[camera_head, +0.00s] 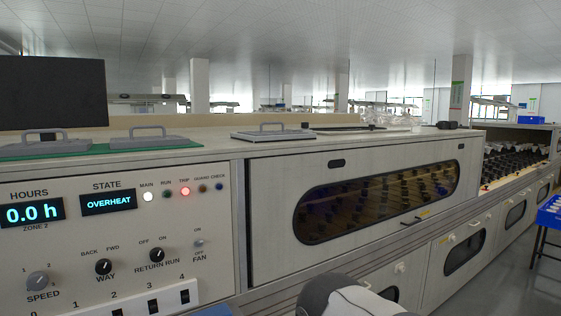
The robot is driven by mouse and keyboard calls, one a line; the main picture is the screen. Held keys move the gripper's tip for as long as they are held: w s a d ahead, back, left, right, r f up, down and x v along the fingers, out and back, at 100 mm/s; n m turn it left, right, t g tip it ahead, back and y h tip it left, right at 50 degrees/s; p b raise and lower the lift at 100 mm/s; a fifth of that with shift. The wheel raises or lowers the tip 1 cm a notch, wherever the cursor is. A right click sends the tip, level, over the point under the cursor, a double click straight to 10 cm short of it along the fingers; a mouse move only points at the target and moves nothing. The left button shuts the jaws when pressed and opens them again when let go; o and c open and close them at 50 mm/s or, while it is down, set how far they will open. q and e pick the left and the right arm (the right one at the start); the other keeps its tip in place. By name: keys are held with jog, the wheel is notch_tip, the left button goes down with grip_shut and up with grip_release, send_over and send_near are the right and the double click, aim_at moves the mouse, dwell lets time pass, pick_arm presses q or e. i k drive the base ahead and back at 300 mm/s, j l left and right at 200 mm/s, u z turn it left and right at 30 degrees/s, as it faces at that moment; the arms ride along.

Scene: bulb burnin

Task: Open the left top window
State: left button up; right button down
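A large pale upper panel with a long rounded window (378,203) fills the middle of the machine's front. The panel appears shut, flush with the front. Through its tinted glass several dark round shapes show in rows. Two dark oval fittings sit near the panel's top corners. A rounded grey and white part of my arm (345,299) shows at the bottom edge, in front of the lower machine. Neither gripper is in view.
A control panel (115,240) at left shows "OVERHEAT", with a red lamp lit at TRIP. Flat lids with handles (272,132) lie on top. Lower doors with windows (464,252) run along to the right. A blue table (550,212) stands at far right, with clear floor before it.

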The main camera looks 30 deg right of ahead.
aim_at(372, 128)
jog(key=i+l, duration=0.15)
jog(key=l, duration=0.35)
jog(key=i+l+z, duration=0.1)
jog(key=l, duration=0.45)
jog(key=i+l, duration=0.2)
jog(key=l, duration=0.3)
jog(key=i+l+z, duration=0.1)
jog(key=l, duration=0.4)
jog(key=i+l, duration=0.2)
jog(key=l, duration=0.25)
jog(key=i+l+z, duration=0.1)
jog(key=l, duration=0.4)
jog(key=i+l, duration=0.3)
jog(key=l, duration=0.2)
jog(key=i+l+z, duration=0.1)
jog(key=l, duration=0.35)
jog(key=i, duration=0.1)
